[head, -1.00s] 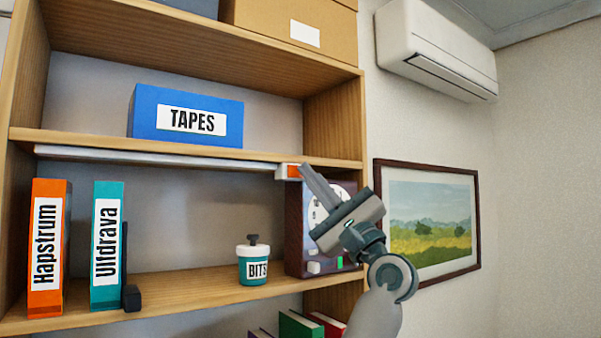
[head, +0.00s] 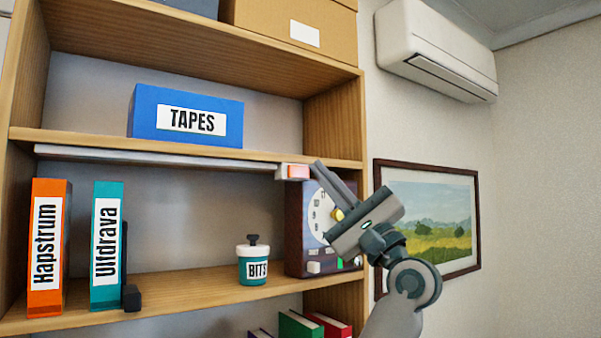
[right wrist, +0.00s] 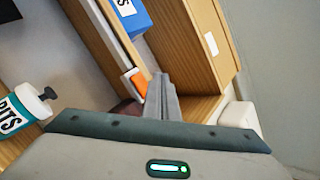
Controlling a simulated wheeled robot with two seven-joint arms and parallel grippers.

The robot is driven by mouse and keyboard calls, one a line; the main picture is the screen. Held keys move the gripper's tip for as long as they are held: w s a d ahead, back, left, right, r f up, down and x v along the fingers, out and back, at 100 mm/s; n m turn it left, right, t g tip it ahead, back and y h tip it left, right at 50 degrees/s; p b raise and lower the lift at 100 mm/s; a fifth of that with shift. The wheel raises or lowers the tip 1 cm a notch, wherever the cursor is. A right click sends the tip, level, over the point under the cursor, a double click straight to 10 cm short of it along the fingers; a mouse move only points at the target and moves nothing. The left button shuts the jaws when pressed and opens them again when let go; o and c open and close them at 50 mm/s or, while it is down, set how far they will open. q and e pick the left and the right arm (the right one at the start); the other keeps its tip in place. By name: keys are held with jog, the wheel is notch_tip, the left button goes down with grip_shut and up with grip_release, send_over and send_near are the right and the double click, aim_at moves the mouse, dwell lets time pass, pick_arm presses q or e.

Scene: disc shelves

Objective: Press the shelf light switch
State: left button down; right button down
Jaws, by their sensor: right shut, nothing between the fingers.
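The shelf light switch (head: 298,172) is a small orange-pink rocker at the right end of a long light bar (head: 150,156) fixed under the middle shelf board. It also shows in the right wrist view as an orange rocker (right wrist: 138,84) in a white housing. My right gripper (head: 318,166) is shut and empty. Its fingertips are just right of the switch in the head view; I cannot tell whether they touch it. In the right wrist view the shut fingers (right wrist: 162,85) also point close beside the switch. My left gripper is not in view.
A dark clock box (head: 294,225) stands behind and below my right gripper. A BITS jar (head: 252,270), a teal binder (head: 104,245) and an orange binder (head: 48,250) stand on the lower board. A blue TAPES box (head: 186,115) sits above the light bar.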

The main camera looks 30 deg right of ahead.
jog(key=shift+s+d, duration=0.1)
jog(key=shift+s, duration=1.2)
